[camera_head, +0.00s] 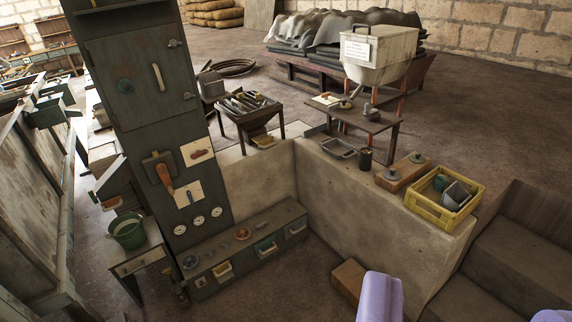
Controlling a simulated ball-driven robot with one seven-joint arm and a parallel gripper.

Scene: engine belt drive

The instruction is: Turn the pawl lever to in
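A lever with an orange-brown handle (165,178) sits on a dark plate on the front of the tall grey-green cabinet (128,60), left of centre. It is probably the pawl lever; its handle hangs down, tilted slightly to the right. Two pale label plates are beside it, an upper one (197,151) with a reddish mark and a lower one (188,194) with a bluish mark. Their marks are too small to read. My gripper (466,296) shows as two lavender fingers at the bottom right edge. They are wide apart with nothing between them, far from the lever.
A low drawer unit (250,246) stands at the cabinet's foot. A green bucket (128,232) is on a small table at left. A low wall (400,225) bears a yellow crate (428,208). Steps (515,255) are at right. Floor before the drawers is open.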

